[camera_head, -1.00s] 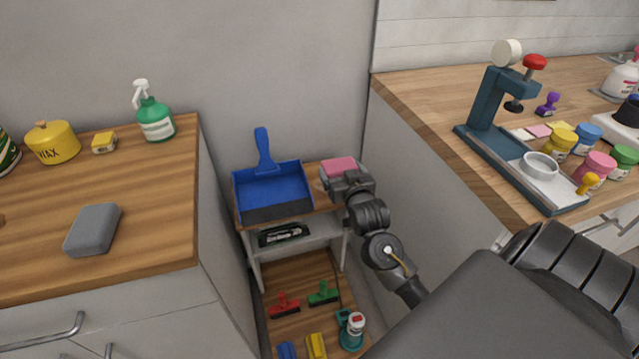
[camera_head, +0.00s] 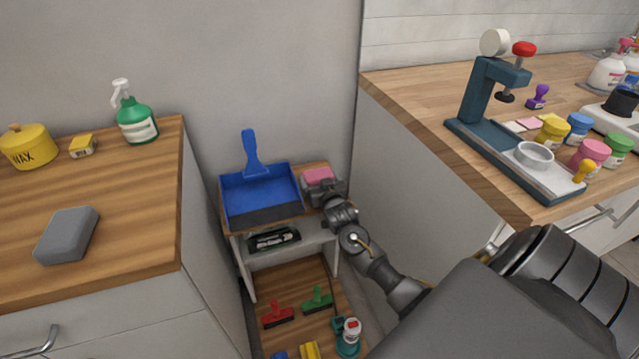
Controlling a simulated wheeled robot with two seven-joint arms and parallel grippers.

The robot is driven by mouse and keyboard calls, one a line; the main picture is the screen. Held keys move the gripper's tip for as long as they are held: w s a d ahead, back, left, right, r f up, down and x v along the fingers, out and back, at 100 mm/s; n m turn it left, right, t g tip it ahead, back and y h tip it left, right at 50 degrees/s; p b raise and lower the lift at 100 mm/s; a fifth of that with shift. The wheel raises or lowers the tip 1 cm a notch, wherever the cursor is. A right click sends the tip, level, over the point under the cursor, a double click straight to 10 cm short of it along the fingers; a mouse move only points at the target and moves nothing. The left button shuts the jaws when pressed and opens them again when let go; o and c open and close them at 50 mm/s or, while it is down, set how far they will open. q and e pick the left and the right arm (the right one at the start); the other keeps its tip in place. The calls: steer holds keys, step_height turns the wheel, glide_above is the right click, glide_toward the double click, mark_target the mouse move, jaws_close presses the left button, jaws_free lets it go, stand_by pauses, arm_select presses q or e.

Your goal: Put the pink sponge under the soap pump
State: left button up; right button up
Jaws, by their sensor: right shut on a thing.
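The pink sponge (camera_head: 319,175) is at the right end of the small shelf unit, beside the blue dustpan. My right gripper (camera_head: 322,187) is shut on it, and the jaws hide its lower part. I cannot tell whether the sponge touches the shelf top. A white bottle (camera_head: 607,72) with a pink top stands at the far right on the right counter. It may be the soap pump, but it is too small to be sure. My left gripper is not in view.
The blue dustpan (camera_head: 262,190) lies on the shelf unit. The right counter (camera_head: 420,92) rises close beside my right arm and holds a dark press (camera_head: 487,105) and several jars. A green spray bottle (camera_head: 136,122) and a grey block (camera_head: 67,235) are on the left counter.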

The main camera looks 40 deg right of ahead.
steer(key=shift+f, duration=0.15)
steer(key=shift+f, duration=0.15)
steer(key=o, duration=0.8)
